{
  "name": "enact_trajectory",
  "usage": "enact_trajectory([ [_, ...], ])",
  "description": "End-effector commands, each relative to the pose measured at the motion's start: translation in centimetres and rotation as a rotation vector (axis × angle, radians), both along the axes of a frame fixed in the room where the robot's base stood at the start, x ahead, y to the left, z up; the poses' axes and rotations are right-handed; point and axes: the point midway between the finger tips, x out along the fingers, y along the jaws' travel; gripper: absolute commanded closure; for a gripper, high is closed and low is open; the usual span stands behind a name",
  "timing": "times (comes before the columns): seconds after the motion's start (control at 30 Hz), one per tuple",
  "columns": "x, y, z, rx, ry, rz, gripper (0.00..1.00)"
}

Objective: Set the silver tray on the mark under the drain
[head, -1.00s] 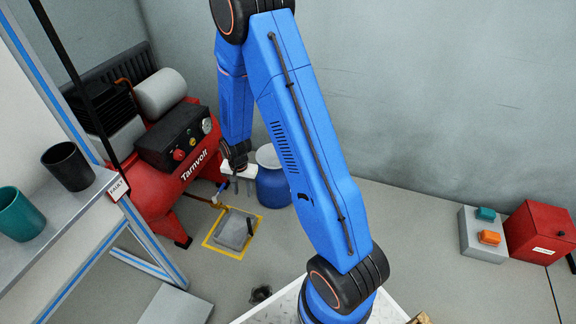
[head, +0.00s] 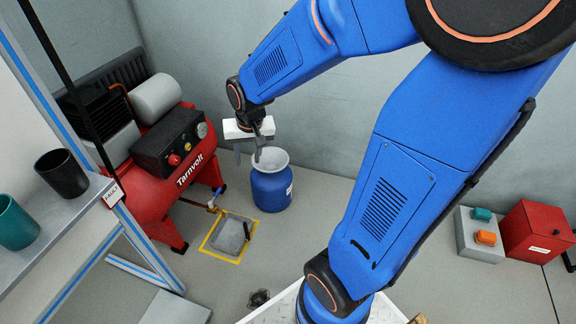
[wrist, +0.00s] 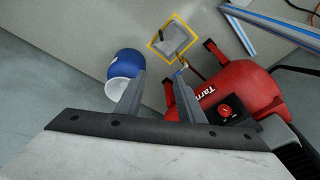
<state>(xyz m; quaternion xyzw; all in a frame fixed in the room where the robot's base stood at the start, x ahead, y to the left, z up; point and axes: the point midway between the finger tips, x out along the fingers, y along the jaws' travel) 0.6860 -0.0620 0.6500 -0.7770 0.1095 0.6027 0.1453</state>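The silver tray (head: 230,236), a shallow grey square with a black handle (head: 248,229) at its right, lies flat on the floor inside the yellow square mark (head: 219,257). The drain (head: 213,203), a brass tap with a blue lever on the red compressor (head: 178,179), sits just above the tray's back left edge. My gripper (head: 250,150) is up in the air, well above and behind the tray, open and empty. In the wrist view its fingers (wrist: 157,102) are apart with nothing between them, and the tray (wrist: 174,43) shows beyond.
A blue drum (head: 271,188) with a pale open top stands on the floor right of the tray, below my gripper. A shelf (head: 70,212) with a black and a teal cup is at left. A grey button box (head: 480,236) and red box (head: 538,232) stand at right.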

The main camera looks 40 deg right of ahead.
Motion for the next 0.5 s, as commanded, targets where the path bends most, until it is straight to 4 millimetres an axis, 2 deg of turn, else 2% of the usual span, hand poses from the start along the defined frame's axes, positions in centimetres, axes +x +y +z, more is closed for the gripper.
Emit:
enact_trajectory([
  [0.03,-1.1,-0.1,1.2,-0.005,-0.015,0.018,0.65],
  [0.2,-4.6,-0.3,4.4,-0.026,-0.047,0.088,0.65],
  [0.5,-11.5,-0.6,8.6,-0.068,-0.104,0.208,0.65],
])
